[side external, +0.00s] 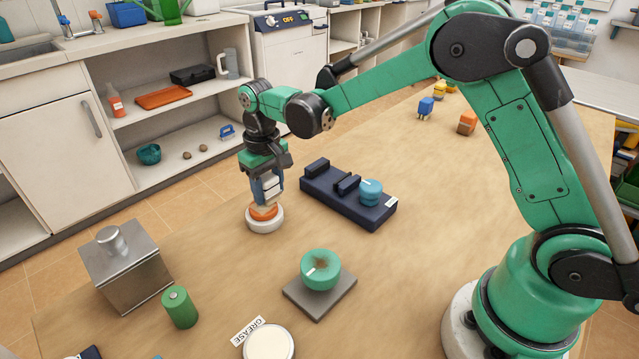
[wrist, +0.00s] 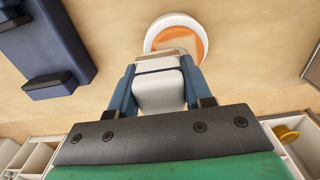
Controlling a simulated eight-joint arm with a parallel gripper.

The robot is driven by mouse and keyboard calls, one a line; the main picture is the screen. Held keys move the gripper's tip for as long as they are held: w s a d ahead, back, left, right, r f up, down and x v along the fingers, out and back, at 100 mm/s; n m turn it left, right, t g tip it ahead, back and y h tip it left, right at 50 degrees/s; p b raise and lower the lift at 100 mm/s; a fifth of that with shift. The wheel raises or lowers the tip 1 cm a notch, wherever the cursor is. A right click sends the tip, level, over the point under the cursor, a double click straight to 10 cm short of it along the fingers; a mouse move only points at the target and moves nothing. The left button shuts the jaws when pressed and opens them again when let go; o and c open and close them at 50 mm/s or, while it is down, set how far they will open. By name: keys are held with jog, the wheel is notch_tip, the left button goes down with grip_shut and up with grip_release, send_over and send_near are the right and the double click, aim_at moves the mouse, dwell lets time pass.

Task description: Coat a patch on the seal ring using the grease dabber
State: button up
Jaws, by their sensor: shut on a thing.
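My gripper (side external: 268,188) is shut on a pale grey-white block, seemingly the grease dabber (wrist: 158,88), which sits between the blue fingers. Its lower end is over a low white round piece with an orange top (side external: 264,222), also in the wrist view (wrist: 153,30). I cannot tell whether they touch. A green round piece (side external: 320,270) with a brown patch and a white streak sits on a grey plate (side external: 336,302). I cannot tell which round piece is the seal ring. A shallow pale dish (side external: 269,345) lies beside a GREASE label (side external: 248,331) at the front.
A dark blue rack (side external: 330,195) with a light blue knob (side external: 370,191) stands right of my gripper; it also shows in the wrist view (wrist: 45,45). A metal box (side external: 125,268) and a green cylinder (side external: 180,307) are front left. Small coloured blocks lie at the back.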

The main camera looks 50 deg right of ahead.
aim_at(254, 213)
jog(key=shift+s+a+r, duration=0.15)
jog(key=shift+a, duration=1.8)
jog(key=shift+d+r, duration=0.2)
jog(key=shift+d, duration=2.45)
jog(key=a, duration=0.5)
jog(key=shift+a+r, duration=0.2)
jog(key=shift+a, duration=0.2)
jog(key=shift+d+r, duration=0.1)
jog(key=shift+d, duration=2.65)
jog(key=shift+w+r, duration=0.2)
jog(key=shift+r, duration=3.05)
jog(key=shift+f, duration=0.15)
